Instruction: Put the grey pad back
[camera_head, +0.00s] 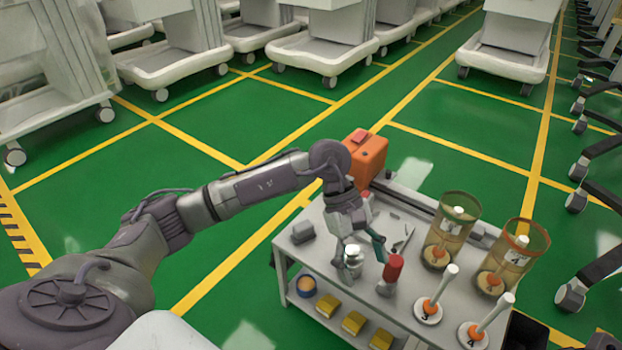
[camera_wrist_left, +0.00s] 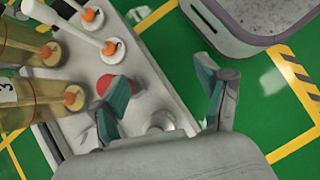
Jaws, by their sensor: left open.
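A small dark grey block (camera_head: 303,232), which may be the grey pad, lies on the left end of the white cart top (camera_head: 322,262). My left gripper (camera_head: 362,250) is open over the cart, to the right of that block. A silver knob-like piece (camera_head: 353,264) and a red-topped cylinder (camera_head: 394,268) stand close to its fingers. In the left wrist view my left gripper (camera_wrist_left: 162,82) shows nothing held between its fingers. The red top (camera_wrist_left: 108,86) and the silver piece (camera_wrist_left: 161,122) show below it. The grey block is not clear there. My right gripper is not seen.
An orange box (camera_head: 368,158) is at the cart's back. Two amber cylinders (camera_head: 450,230) (camera_head: 520,256) and two white-handled pieces (camera_head: 437,296) (camera_head: 488,322) stand at the right. Yellow blocks (camera_head: 354,323) sit on the lower shelf. Green floor is clear to the left.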

